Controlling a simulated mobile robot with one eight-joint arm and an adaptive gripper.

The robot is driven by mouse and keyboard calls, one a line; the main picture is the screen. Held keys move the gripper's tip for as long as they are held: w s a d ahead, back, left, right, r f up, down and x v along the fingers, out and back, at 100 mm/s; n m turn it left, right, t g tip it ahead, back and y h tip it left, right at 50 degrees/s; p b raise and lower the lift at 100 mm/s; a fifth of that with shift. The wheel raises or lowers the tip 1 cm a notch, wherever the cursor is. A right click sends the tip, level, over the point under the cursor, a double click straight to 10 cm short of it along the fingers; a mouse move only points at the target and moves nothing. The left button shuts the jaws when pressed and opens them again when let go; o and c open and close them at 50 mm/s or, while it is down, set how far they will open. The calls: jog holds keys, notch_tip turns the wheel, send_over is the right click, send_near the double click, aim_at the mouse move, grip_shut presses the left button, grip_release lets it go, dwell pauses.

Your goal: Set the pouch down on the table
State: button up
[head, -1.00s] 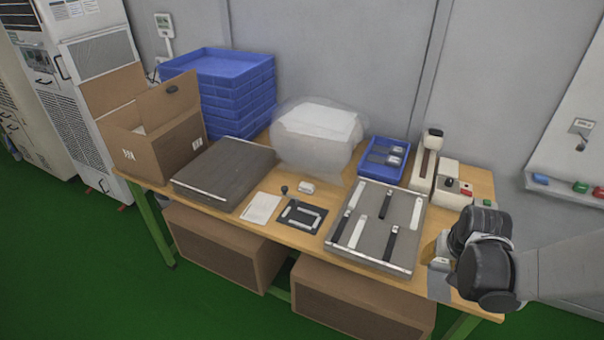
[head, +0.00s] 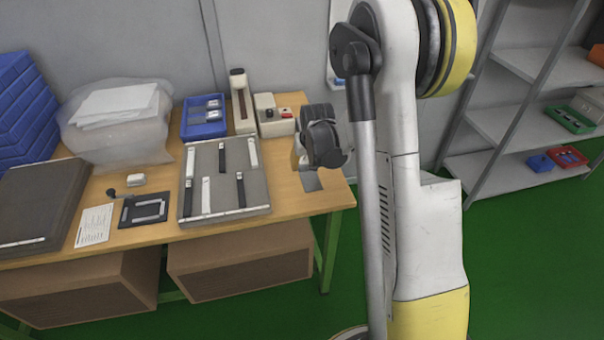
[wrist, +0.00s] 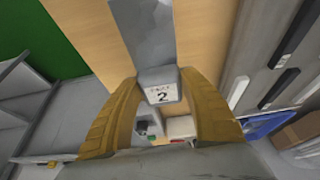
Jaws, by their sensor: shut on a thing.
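A flat silver-grey pouch (wrist: 148,30) shows in the wrist view, stretching away from my gripper (wrist: 160,92) across the wooden surface. My gripper is shut on the pouch. In the head view my gripper (head: 301,160) is over the right end of the wooden table (head: 290,200), and the grey pouch (head: 311,181) shows just below it. I cannot tell whether the pouch touches the table. My wrist hides part of the grip.
A grey tray with black and white strips (head: 225,190) lies left of my gripper. A white device with a red button (head: 273,117) and a blue bin (head: 204,130) stand behind. The table's right edge is close. Grey shelves (head: 520,70) stand at the right.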

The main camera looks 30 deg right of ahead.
aim_at(305, 170)
jog(key=w+f, duration=0.1)
jog(key=w+d+f, duration=0.1)
jog(key=w, duration=0.1)
jog(key=shift+d+b, duration=0.15)
jog(key=shift+b, duration=0.25)
jog(key=shift+f+b, duration=0.95)
jog(key=shift+f, duration=1)
jog(key=shift+f, duration=0.2)
jog(key=o, duration=1.1)
jog(key=shift+c, duration=0.2)
jog(key=shift+r, duration=0.1)
